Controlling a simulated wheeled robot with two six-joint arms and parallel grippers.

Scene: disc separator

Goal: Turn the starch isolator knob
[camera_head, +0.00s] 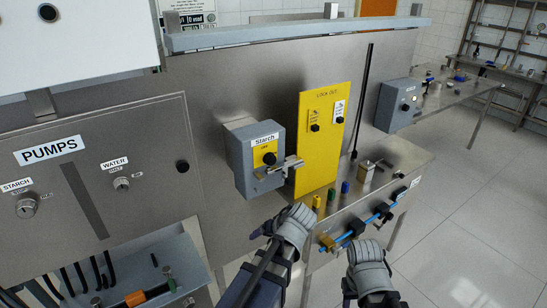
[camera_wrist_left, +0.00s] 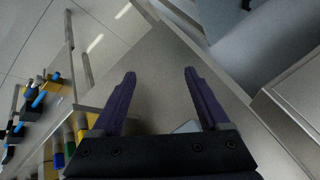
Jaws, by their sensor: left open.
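The starch isolator (camera_head: 240,165) is a blue-grey box on the steel panel, labelled "Starch", with a yellow plate. Its black knob (camera_head: 269,158) sits on the yellow plate. A grey metal piece sticks out at the box's lower right, partly covering its front. My left gripper (camera_head: 272,222) is below and slightly right of the box, apart from the knob. In the left wrist view its two purple fingers (camera_wrist_left: 159,78) are spread with nothing between them. The knob cannot be made out there. My right gripper (camera_head: 366,262) is lower right; its fingers do not show clearly.
A yellow lock-out board (camera_head: 318,160) stands right of the isolator. The pumps panel (camera_head: 110,215) is at left. Another grey switch box (camera_head: 393,108) is at right.

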